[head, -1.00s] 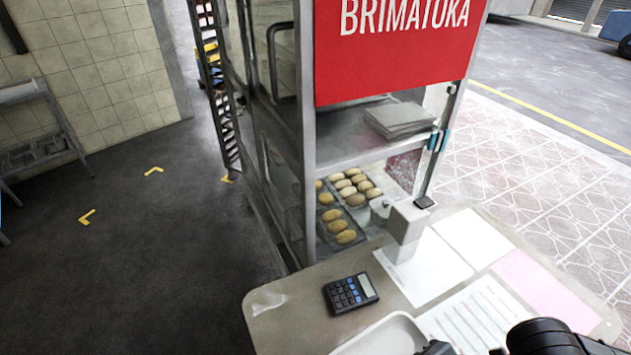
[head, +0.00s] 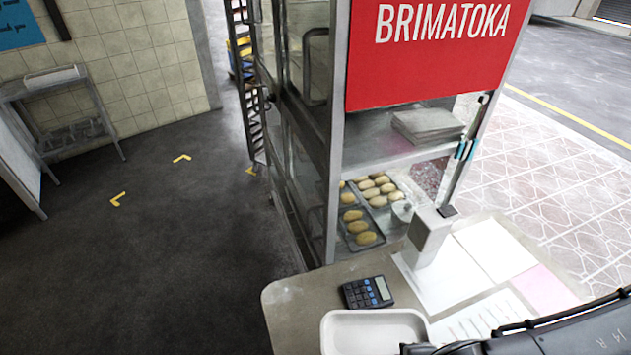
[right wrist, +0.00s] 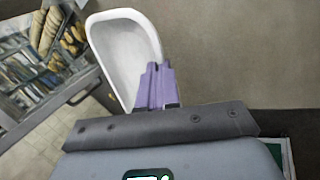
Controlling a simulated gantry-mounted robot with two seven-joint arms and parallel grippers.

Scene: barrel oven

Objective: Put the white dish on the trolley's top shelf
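The white dish (head: 375,330) is a shallow rounded tray at the bottom of the head view, over the counter's front part. In the right wrist view the dish (right wrist: 115,60) shows tilted, with its rim at the purple fingers of my right gripper (right wrist: 155,85). The fingers are closed together on the rim. My right arm comes in from the bottom right of the head view. My left gripper is not in view. A grey metal stand (head: 60,110) with a top surface stands at the far left wall; I cannot tell whether it is the trolley.
The counter (head: 290,300) carries a calculator (head: 367,292), papers (head: 480,320) and a grey-white block-like device (head: 428,235). A glass cabinet with a red sign (head: 435,50) and bread trays (head: 362,235) rises behind it. Dark floor (head: 180,250) at left is clear.

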